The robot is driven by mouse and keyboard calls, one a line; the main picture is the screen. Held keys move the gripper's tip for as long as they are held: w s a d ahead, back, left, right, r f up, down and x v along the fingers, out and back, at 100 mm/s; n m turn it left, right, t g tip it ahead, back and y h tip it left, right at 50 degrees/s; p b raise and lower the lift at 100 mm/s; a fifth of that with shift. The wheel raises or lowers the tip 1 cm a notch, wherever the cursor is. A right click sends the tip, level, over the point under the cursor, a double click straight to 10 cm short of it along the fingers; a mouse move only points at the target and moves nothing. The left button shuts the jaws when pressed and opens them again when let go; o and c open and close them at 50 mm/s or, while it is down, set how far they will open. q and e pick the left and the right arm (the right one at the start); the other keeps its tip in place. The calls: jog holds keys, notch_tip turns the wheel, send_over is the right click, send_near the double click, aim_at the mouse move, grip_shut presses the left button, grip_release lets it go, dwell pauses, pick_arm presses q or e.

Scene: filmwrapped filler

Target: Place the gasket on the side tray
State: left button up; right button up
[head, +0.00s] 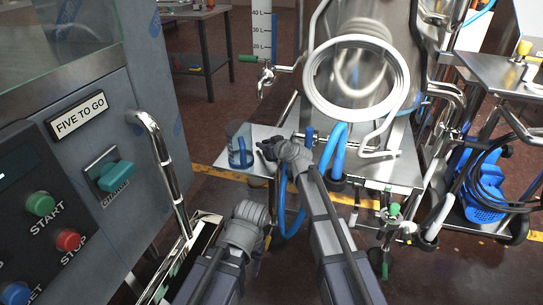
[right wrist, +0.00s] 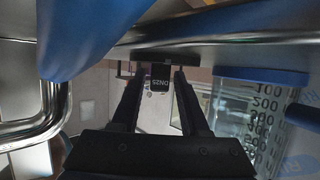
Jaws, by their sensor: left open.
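My right gripper (head: 265,148) is over the right part of the pale side tray (head: 262,132), just right of a clear beaker. In the right wrist view its fingers (right wrist: 160,80) come together around a small dark piece with an upside-down label like "DN25" (right wrist: 160,77), which looks like the gasket. Its full outline is hidden, and I cannot tell if it touches the tray. My left gripper (head: 250,215) is open, lower down and in front of the tray, with its fingertips mostly hidden.
The beaker (head: 240,150) stands on the tray; its printed scale shows in the wrist view (right wrist: 260,115). A steel tank with a white hose coil (head: 310,85) stands behind. A blue hose (head: 337,150) hangs close right of the right gripper. A control cabinet (head: 120,130) fills the left.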

aim_at(266, 142)
grip_shut()
jog(key=shift+r, duration=0.1)
dwell(0.4)
jog(key=shift+r+p, duration=0.55)
jog(key=shift+p, duration=0.05)
notch_tip(266, 142, up, 3)
jog(key=p, duration=0.3)
jog(key=shift+s+d+f+b, duration=0.2)
jog(key=shift+s+d, duration=0.05)
jog(key=shift+s, duration=0.3)
jog(key=shift+s+d+f+b, duration=0.15)
jog(key=shift+s+d+f, duration=0.1)
jog(key=shift+s, duration=0.25)
jog(key=s+d, duration=0.7)
jog(key=s, duration=0.7)
jog(key=shift+d, duration=0.15)
